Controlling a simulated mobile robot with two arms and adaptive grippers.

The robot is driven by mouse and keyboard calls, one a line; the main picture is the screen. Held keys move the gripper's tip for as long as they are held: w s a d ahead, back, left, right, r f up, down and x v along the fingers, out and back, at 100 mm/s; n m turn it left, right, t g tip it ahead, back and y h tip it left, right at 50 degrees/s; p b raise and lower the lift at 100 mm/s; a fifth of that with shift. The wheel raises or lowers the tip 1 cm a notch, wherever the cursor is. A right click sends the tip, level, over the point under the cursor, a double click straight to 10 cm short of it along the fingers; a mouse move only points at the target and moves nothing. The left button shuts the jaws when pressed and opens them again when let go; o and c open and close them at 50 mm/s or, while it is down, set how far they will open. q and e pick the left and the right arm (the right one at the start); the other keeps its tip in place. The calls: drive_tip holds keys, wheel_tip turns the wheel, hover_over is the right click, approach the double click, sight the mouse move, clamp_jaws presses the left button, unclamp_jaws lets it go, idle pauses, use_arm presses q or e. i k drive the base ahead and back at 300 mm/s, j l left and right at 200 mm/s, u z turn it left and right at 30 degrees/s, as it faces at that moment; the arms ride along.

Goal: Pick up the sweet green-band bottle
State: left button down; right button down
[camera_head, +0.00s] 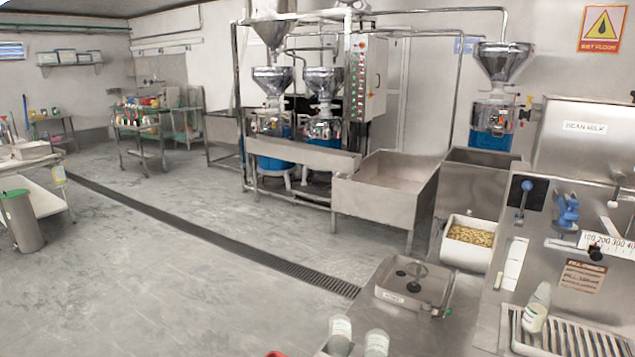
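Three pale bottles are in the head view. One bottle (537,308) with a light label stands on the slatted drip tray at the lower right, slightly tilted in the picture. Two more bottles stand side by side at the bottom edge, a left one (340,332) and a right one (377,343), both cut off by the frame. Their labels are too small to read, and I cannot tell which one carries the green band.
A steel counter (400,330) holds a lidded steel box (414,284) and a white bin of beans (470,238). The drip tray (512,335) sits below a steel machine panel with blue handles (567,208). Open floor (200,270) with a drain lies left.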

sight(537, 311)
drive_tip(key=z, duration=1.3)
